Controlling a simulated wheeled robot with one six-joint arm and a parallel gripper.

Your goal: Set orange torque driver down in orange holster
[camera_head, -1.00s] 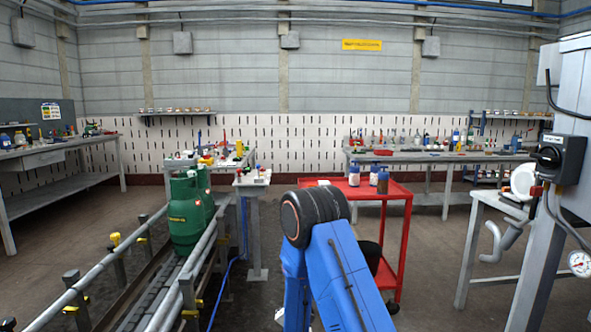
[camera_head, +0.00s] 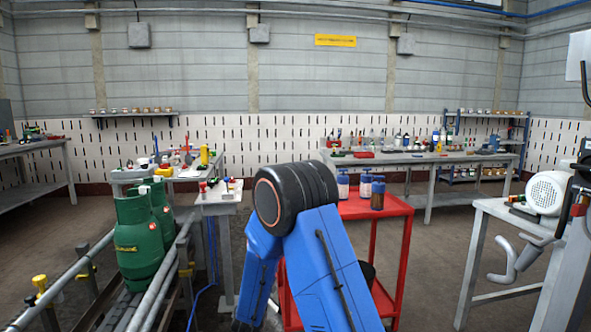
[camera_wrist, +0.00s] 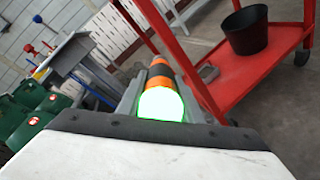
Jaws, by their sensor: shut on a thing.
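The orange torque driver (camera_wrist: 160,74) shows in the wrist view, orange with a black band and a bright white end ringed in green. My gripper (camera_wrist: 158,92) is shut on it, with a grey jaw on each side. The driver's far end is hard to make out. In the head view my blue arm fills the lower middle, and the gripper and driver are hidden. I cannot make out an orange holster in either view.
A red cart (camera_head: 385,207) with several bottles stands right of my arm; a black bucket (camera_wrist: 246,30) sits on its lower shelf. A small grey stand (camera_head: 216,206) with small items is left. Green cylinders (camera_head: 138,245) stand on the conveyor. A grey table (camera_head: 487,208) is at right.

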